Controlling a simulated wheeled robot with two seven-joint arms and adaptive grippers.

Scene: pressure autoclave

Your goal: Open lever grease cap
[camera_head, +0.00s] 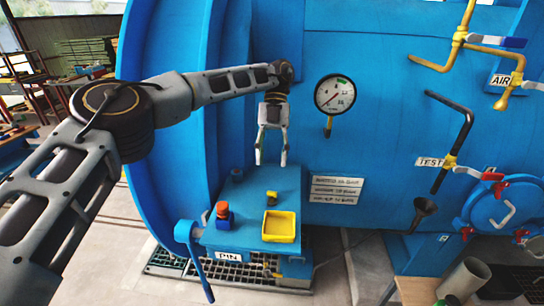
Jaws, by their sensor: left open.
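A blue box-like housing (254,190) juts out from the front of the big blue vessel. On its top are a small yellow-and-dark cap-like piece (271,198), a blue piece with an orange-red top (222,211) and a square yellow tray (281,226). I cannot tell for certain which piece is the grease cap. A blue lever (196,258) hangs down at the housing's left front corner. My left gripper (271,160) points down above the back of the housing, open and empty, apart from the pieces below it. My right gripper is not in view.
A round pressure gauge (335,94) and white label plates (336,189) are on the vessel wall right of the gripper. Yellow and black pipes with valves (453,160) and a blue round hatch (505,207) stand at the right. A dark floor grating (165,262) lies below.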

